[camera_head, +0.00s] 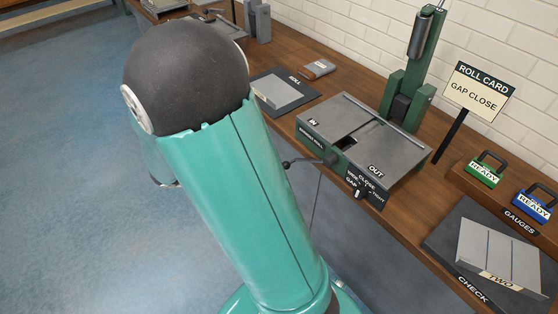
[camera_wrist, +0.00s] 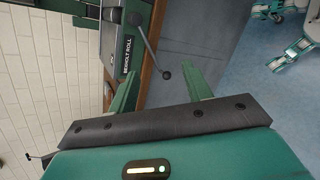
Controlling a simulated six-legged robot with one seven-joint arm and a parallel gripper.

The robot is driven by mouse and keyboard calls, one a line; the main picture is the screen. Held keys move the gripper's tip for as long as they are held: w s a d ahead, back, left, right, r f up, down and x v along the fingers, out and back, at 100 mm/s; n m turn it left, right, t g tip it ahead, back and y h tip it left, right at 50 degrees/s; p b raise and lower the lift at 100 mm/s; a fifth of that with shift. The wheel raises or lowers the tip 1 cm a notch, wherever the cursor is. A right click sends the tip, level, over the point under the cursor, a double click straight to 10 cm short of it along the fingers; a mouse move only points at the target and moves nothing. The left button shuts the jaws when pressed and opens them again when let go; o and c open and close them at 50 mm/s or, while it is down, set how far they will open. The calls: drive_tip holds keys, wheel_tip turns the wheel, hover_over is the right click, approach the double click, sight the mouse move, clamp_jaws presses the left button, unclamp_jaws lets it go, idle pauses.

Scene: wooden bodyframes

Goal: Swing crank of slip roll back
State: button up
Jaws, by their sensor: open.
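The slip roll is a green and grey box (camera_head: 313,138) on the bench in the head view, with IN and OUT marked on its top plates. Its crank (camera_head: 306,161) is a dark lever reaching left from a hub on the front face to a ball knob. In the wrist view the crank (camera_wrist: 150,47) slants from its hub down to the knob, beside the slip roll's green side (camera_wrist: 128,58). My gripper (camera_wrist: 160,70) is open, with its two green fingers apart. The knob appears between them in the picture; contact cannot be told. The gripper is hidden in the head view.
A ROLL CARD sign (camera_head: 478,90) reads GAP CLOSE. A gap lever (camera_head: 361,193) sits at the slip roll's front right corner. Green (camera_head: 484,172) and blue (camera_head: 533,203) READY gauges and a CHECK plate (camera_head: 458,284) lie to the right. Open floor (camera_head: 60,150) lies left of the bench.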

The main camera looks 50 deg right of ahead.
drive_tip(key=w+d+f+n+h, duration=0.25)
drive_tip(key=d+f+h, duration=0.25)
drive_tip(key=f, duration=0.3)
drive_tip(key=n+t+h, duration=0.2)
drive_tip(key=n+t, duration=0.4)
drive_tip(key=n, duration=0.1)
approach(286, 165)
drive_tip(key=shift+m, duration=0.25)
drive_tip(key=d, duration=0.3)
drive_tip(key=d+f, duration=0.1)
drive_tip(key=d, duration=0.6)
drive_tip(key=shift+w+d+f, duration=0.25)
drive_tip(key=shift+w+d, duration=0.1)
drive_tip(key=shift+w, duration=0.05)
drive_tip(key=shift+c, duration=0.4)
clamp_jaws()
